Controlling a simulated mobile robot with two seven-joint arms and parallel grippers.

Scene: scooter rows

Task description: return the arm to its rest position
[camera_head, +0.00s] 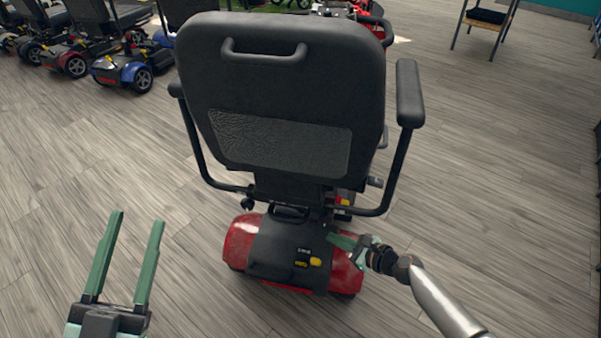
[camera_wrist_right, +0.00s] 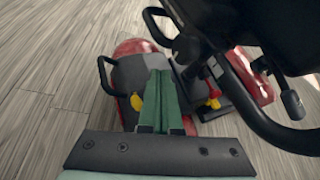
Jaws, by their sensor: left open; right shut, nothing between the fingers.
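My left gripper (camera_head: 138,222) is open and empty over the floor at the lower left of the head view. My right gripper (camera_head: 335,239) reaches in from the lower right, over the rear of a red scooter (camera_head: 243,241). In the right wrist view its green fingers (camera_wrist_right: 157,88) are shut together with nothing between them. They lie over the scooter's dark rear cover (camera_wrist_right: 124,75), beside a yellow lever (camera_wrist_right: 137,102). I cannot tell whether the fingertips touch the cover.
The scooter's black seat back (camera_head: 285,100) rises just ahead, with an armrest (camera_head: 409,93) at its right. In the wrist view a black armrest bar (camera_wrist_right: 250,100) passes close on the right. Several scooters (camera_head: 130,70) stand at upper left. A chair (camera_head: 484,22) stands at upper right. Floor on both sides is clear.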

